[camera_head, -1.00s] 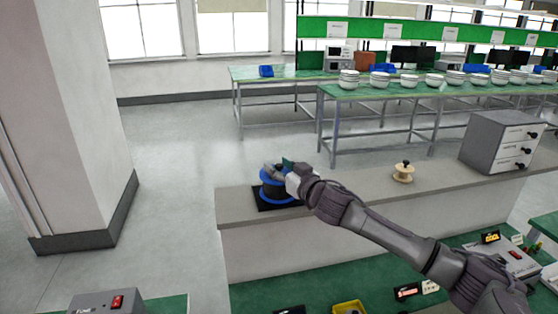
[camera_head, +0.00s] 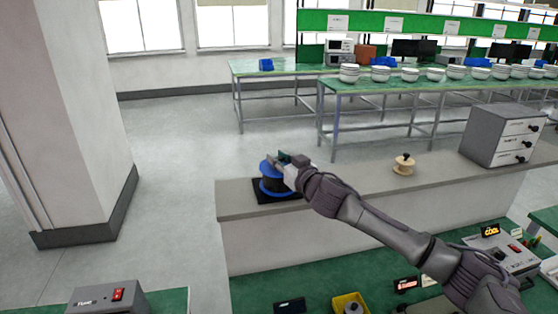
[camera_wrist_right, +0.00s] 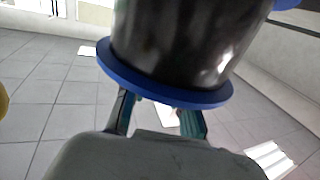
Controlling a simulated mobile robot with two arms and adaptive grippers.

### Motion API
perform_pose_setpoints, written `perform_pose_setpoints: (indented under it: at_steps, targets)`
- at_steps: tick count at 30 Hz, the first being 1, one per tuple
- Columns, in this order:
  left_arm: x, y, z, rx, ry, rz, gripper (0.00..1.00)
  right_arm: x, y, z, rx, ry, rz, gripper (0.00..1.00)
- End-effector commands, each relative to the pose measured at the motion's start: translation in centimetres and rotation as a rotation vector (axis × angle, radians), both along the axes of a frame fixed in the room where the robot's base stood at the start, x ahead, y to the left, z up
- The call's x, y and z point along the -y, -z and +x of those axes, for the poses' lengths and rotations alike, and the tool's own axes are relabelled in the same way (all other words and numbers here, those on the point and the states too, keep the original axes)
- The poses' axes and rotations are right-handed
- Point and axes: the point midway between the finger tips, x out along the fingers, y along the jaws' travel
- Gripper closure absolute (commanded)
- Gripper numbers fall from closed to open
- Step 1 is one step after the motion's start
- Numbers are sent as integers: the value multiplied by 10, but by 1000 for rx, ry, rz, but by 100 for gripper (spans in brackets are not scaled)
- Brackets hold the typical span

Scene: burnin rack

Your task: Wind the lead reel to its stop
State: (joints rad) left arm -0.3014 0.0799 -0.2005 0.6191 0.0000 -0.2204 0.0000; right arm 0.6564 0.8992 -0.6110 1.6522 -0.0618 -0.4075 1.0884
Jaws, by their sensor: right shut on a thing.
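The lead reel (camera_head: 268,187) has blue flanges and a dark drum. It stands upright on a black base (camera_head: 264,197) near the left end of the grey counter. My right gripper (camera_head: 284,160) is at the reel's upper rim, reaching in from the right, and is shut on it. The exact part held is hidden behind the gripper. In the right wrist view the dark drum and blue flange (camera_wrist_right: 165,88) fill the top, with the gripper's teal-edged fingers (camera_wrist_right: 157,118) on either side below the flange. My left gripper is not in view.
A cream spool with a black knob (camera_head: 403,165) stands farther right on the counter (camera_head: 350,180), before a grey drawer cabinet (camera_head: 490,133). Green benches with a yellow bin (camera_head: 350,301) and control boxes lie in front. The counter between reel and spool is clear.

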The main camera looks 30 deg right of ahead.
Motion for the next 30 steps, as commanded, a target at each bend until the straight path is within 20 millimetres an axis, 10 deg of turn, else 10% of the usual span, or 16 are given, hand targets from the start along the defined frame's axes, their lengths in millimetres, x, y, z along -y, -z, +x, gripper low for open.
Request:
perform_pose_setpoints:
  at_steps: [30]
  targets:
    - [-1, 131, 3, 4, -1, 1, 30, -3, 8, 1, -4, 859, 5, 100]
